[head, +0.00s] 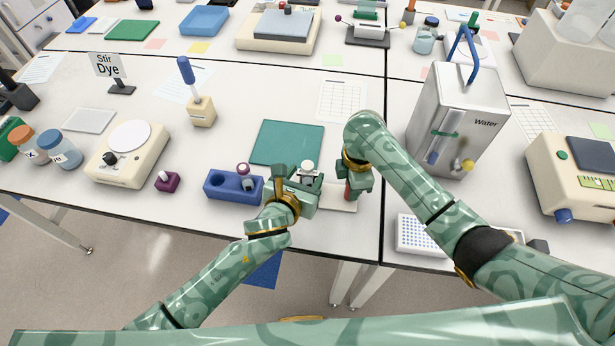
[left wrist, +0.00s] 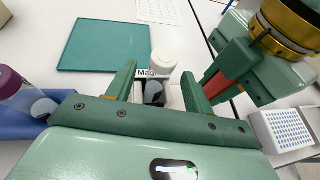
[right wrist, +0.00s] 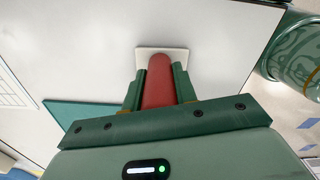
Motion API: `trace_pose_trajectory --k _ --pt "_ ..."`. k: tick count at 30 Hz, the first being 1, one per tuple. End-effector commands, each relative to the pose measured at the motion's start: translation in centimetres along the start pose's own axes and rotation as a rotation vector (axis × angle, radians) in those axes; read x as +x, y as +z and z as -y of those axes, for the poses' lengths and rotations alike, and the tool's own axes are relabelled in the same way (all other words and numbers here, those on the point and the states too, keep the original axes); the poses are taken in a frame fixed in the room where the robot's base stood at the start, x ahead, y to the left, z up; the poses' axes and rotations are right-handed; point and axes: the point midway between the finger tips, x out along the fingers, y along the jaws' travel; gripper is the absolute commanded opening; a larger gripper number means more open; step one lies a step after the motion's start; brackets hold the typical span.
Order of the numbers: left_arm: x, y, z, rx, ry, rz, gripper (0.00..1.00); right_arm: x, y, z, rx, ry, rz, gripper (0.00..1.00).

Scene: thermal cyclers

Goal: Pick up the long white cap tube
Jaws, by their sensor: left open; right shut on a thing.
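The long white cap tube (head: 308,167) stands near the front of the middle table, partly hidden by my left gripper (head: 301,186). In the left wrist view its white cap (left wrist: 163,62) and dark-looking body lie between my two open left fingers, with no clear sign of contact. A label reading "Mag", partly hidden, is behind it. My right gripper (head: 354,183) is shut on a red upright piece (right wrist: 158,82). That piece is above a white base plate (right wrist: 148,52), which also shows in the head view (head: 341,200).
A blue rack (head: 226,190) with a purple-capped tube (head: 243,169) stands just left of my left gripper. A teal mat (head: 287,143) lies behind. A white well plate (head: 418,236) and a metal water tank (head: 447,120) are at the right.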

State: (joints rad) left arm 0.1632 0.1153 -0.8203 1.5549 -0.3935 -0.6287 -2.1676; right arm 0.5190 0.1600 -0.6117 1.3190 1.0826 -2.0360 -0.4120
Motion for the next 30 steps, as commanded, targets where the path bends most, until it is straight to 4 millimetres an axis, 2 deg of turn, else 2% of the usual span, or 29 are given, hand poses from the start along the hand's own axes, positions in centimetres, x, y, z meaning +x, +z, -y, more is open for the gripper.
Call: trace_pose_trajectory --k 1,5,12,13,18,20,21,26,30 --pt "0.9 0.2 0.0 -0.001 0.000 0.001 0.52 0.0 0.0 0.0 0.000 0.001 -0.001 0.02" --pt "2.3 0.1 -0.1 -0.001 0.001 0.000 0.52 0.0 0.0 0.0 0.000 0.001 -0.001 0.02" --pt "2.6 0.1 0.0 -0.001 0.000 0.000 0.52 0.0 0.0 0.0 0.000 0.000 0.000 0.02" --pt "2.6 0.1 0.0 -0.001 0.000 0.000 0.49 0.0 0.0 0.0 0.000 0.000 0.000 0.02" --pt "2.6 0.1 0.0 -0.001 0.000 0.000 0.04 0.0 0.0 0.0 0.000 0.001 0.000 0.02" --pt "2.6 0.1 0.0 -0.001 0.000 0.000 0.04 0.0 0.0 0.0 0.000 0.001 -0.001 0.02" --pt "2.6 0.1 0.0 -0.001 0.000 0.000 0.01 0.0 0.0 0.0 0.000 0.001 0.000 0.02" --pt "2.5 0.1 0.0 -0.001 0.000 0.001 0.00 0.0 0.0 0.0 0.000 0.001 0.000 0.02" --pt "2.1 1.4 -0.1 0.001 0.001 0.005 0.00 0.0 0.0 0.0 0.001 0.001 0.000 0.02"
